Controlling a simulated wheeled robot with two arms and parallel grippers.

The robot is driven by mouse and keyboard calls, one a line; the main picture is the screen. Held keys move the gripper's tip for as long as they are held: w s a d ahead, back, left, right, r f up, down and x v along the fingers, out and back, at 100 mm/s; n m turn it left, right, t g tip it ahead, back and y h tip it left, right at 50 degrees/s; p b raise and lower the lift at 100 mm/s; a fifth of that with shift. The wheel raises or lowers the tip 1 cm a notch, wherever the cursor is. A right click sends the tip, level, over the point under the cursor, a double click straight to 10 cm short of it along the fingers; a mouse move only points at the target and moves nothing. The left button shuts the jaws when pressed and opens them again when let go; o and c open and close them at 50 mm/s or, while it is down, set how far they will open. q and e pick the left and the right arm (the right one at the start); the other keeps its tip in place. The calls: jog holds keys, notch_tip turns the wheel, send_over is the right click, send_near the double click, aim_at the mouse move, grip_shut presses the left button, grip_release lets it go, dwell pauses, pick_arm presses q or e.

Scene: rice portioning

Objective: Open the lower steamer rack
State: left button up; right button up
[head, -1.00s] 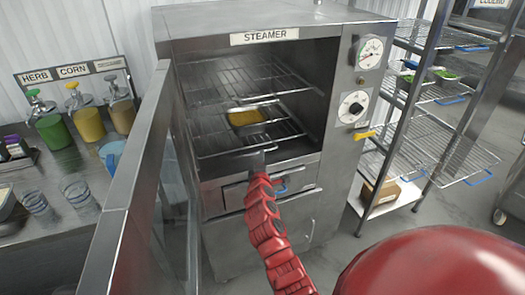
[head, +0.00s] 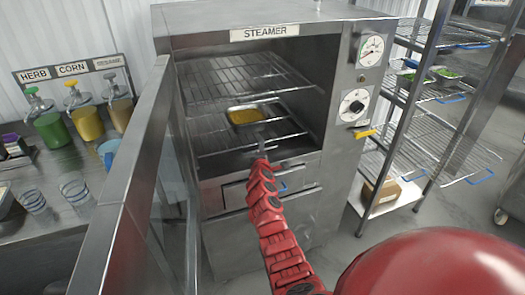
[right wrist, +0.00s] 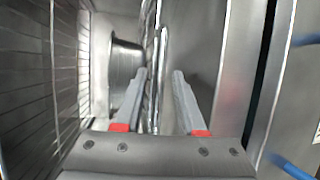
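The steamer (head: 265,200) stands open, its glass door (head: 130,180) swung out to the left. Inside are an upper rack (head: 225,82) and the lower wire rack (head: 215,143). A metal pan (head: 257,114) with yellow food sits on the lower rack. My right gripper (head: 262,148) is at the front edge of this rack. In the right wrist view its fingers (right wrist: 160,73) are apart, one on each side of the lower rack's bars (right wrist: 157,105); I cannot tell whether they touch. The pan's side (right wrist: 123,70) shows there. My left gripper is out of view.
A control panel with a gauge (head: 371,50) and a dial (head: 354,105) is right of the opening. A yellow handle (head: 365,133) juts out below it. A wire shelf unit (head: 440,150) stands at the right. A counter with pump bottles (head: 85,122) is at the left.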

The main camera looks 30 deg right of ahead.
grip_shut()
dwell(1.2)
